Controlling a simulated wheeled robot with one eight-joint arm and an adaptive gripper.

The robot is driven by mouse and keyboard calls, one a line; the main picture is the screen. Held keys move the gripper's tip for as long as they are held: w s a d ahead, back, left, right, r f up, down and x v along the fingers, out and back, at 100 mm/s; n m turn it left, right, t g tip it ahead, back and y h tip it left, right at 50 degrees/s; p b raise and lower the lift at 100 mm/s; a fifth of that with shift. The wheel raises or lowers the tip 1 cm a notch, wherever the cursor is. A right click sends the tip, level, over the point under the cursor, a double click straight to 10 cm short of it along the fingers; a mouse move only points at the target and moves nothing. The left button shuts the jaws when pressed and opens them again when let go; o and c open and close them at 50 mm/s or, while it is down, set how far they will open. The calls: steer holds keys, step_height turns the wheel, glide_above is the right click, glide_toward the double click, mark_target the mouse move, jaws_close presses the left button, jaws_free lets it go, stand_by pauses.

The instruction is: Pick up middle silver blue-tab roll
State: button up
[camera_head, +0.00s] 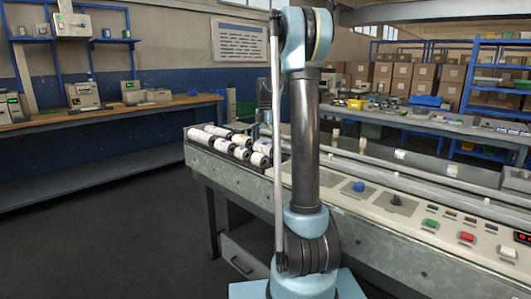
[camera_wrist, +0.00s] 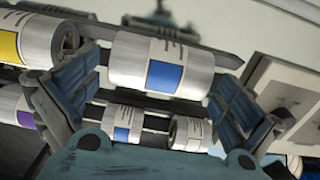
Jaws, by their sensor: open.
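In the wrist view a silver roll with a blue tab (camera_wrist: 165,62) lies across the view between the fingers of my open gripper (camera_wrist: 148,95). I cannot tell whether a finger touches it. Another silver roll with a smaller blue tab (camera_wrist: 124,122) lies nearer the gripper base, beside a roll with its end showing (camera_wrist: 190,133). In the head view several rolls (camera_head: 240,153) lie in rows at the left end of the machine. My arm hides part of that area, and the fingers are not clear there.
A yellow-tab roll (camera_wrist: 22,40) lies close outside the left finger, with a purple-tab roll (camera_wrist: 12,100) below it. The machine's control panel (camera_head: 420,225) has buttons and knobs. A wooden workbench (camera_head: 100,118) stands at left. Open floor (camera_head: 100,235) lies in front.

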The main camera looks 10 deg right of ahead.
steer(key=shift+f, duration=1.4)
steer(key=shift+c, duration=0.2)
steer(key=c, duration=1)
steer(key=shift+r, duration=0.1)
